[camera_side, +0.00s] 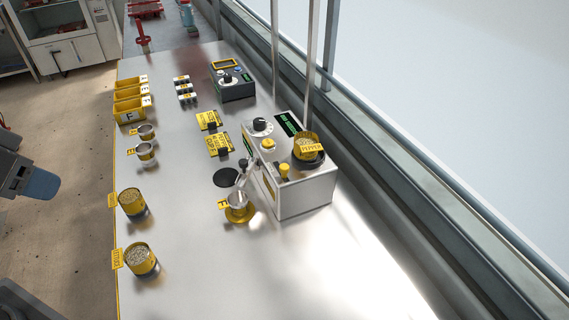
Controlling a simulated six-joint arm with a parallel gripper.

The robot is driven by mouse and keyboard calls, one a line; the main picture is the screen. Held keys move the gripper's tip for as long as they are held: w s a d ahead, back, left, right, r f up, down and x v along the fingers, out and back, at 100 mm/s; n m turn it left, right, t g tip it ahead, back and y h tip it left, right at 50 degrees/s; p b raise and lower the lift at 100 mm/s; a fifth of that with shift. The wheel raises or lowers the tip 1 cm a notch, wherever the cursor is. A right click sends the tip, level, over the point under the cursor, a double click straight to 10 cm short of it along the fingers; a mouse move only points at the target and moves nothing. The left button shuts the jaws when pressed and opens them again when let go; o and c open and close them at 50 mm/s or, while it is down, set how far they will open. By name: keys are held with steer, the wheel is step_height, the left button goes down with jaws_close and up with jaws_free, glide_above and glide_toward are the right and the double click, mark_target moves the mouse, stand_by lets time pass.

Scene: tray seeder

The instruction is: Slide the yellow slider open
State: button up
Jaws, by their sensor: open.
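The white seeder machine (307,195) stands at the right of the bench, with a black dial, a dark display and a pepper cup on top. A small yellow piece (284,170) stands up at its front edge, beside the chute; it looks like the yellow slider, but I cannot tell how far along its travel it is. A round yellow knob (268,144) sits behind it. My gripper is not in view. Grey and blue parts at the left edge look like my arm, clear of the machine.
A small cup on a yellow base (238,209) stands below the chute. Two labelled seed cups (133,203) (142,260) stand at the front left. Yellow bins (129,113), yellow cards (219,143) and a grey control box (233,88) are further back. The bench's front right is clear.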

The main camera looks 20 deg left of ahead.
steer(key=w+d+r+m+g, duration=0.2)
steer(key=w+d+r, duration=0.2)
steer(key=w+r, duration=0.55)
steer(key=m+g, duration=0.4)
glide_above(284, 166)
step_height(284, 166, down, 10)
step_height(284, 166, down, 13)
steer(key=shift+f, duration=0.15)
jaws_close()
